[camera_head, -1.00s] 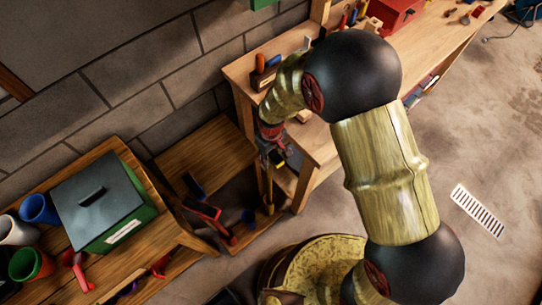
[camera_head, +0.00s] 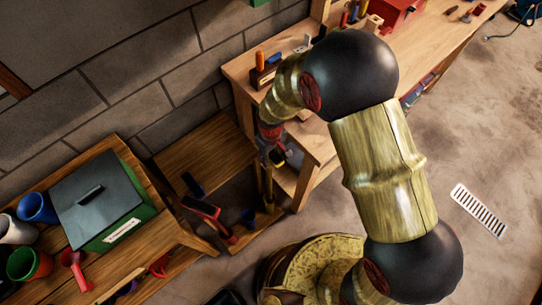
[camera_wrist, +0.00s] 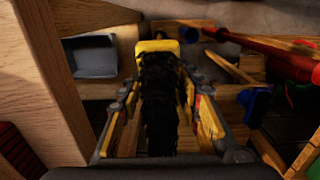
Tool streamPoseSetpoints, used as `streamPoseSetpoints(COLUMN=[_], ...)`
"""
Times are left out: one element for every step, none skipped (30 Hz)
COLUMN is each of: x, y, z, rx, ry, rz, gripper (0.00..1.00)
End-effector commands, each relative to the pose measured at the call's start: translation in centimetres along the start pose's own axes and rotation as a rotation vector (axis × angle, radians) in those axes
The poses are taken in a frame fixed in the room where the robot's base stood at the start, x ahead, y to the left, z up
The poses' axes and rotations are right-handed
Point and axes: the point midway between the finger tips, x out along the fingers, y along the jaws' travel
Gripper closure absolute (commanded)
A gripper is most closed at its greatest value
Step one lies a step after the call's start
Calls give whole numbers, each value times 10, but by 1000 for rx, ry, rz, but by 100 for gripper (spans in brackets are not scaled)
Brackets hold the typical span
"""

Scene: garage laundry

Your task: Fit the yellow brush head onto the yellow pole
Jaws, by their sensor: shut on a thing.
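The yellow brush head (camera_wrist: 157,46) with black bristles (camera_wrist: 158,100) is between the fingers of my gripper (camera_wrist: 160,78) in the wrist view. My gripper is shut on it. In the head view my gripper (camera_head: 271,148) is beside the corner of the workbench, and a small yellow part of the brush head (camera_head: 278,158) shows there. A yellowish upright pole (camera_head: 267,188) stands just below my gripper in the head view. Its top is hidden by my gripper and the brush head, so I cannot tell whether the two touch.
The wooden workbench (camera_head: 312,142) is close on the right. A wooden shelf (camera_head: 205,160) and several red and blue tools (camera_head: 204,208) are on the left. A green box with a grey lid (camera_head: 100,200) stands further left. Open floor (camera_head: 440,150) lies to the right.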

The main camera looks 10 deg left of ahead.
Motion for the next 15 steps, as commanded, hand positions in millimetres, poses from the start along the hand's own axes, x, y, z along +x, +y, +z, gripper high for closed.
streamPoseSetpoints(x=[1, 2, 3, 3, 4, 4, 5, 6, 6, 7, 7, 8, 9, 9, 10], y=[0, 0, 0, 0, 0, 0, 0, 0, 0, 0, 0, 0, 0, 0, 0], z=[0, 0, 0, 0, 0, 0, 0, 0, 0, 0, 0, 0, 0, 0, 0], rx=[0, 0, 0, 0, 0, 0, 0, 0, 0, 0, 0, 0, 0, 0, 0], ry=[0, 0, 0, 0, 0, 0, 0, 0, 0, 0, 0, 0, 0, 0, 0], rz=[0, 0, 0, 0, 0, 0, 0, 0, 0, 0, 0, 0, 0, 0, 0], gripper=[93, 93, 93, 93, 93, 93, 93, 93, 93, 93, 93, 93, 93, 93, 93])
